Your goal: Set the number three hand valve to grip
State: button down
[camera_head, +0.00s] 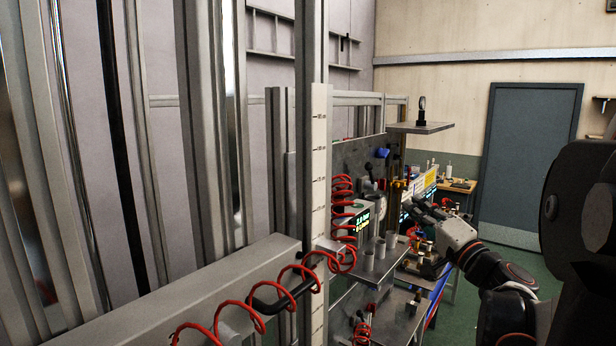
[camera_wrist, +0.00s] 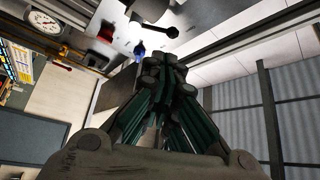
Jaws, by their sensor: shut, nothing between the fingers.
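My gripper (camera_head: 424,211) is in front of the upright grey panel (camera_head: 350,158) at the middle right of the head view. In the wrist view its fingertips (camera_wrist: 166,68) are together with nothing between them. Beyond them in the wrist view is a black lever with a round knob (camera_wrist: 172,32), and a blue knob (camera_wrist: 140,48) beside the fingertips. The blue knob also shows on the panel in the head view (camera_head: 382,152). The fingers seem apart from the lever. I cannot read any valve number, so I cannot tell which hand valve is number three.
A round gauge (camera_wrist: 44,19) is at the top left of the wrist view. A red coiled hose (camera_head: 343,205) hangs before the panel. A shelf with grey cups (camera_head: 369,260) stands below. A metal beam (camera_head: 215,300) crosses the foreground. Green floor is free near the door (camera_head: 525,160).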

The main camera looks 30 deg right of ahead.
jog(key=p+x, duration=0.3)
jog(key=x, duration=1.1)
jog(key=shift+a+p, duration=0.15)
jog(key=shift+p, duration=0.15)
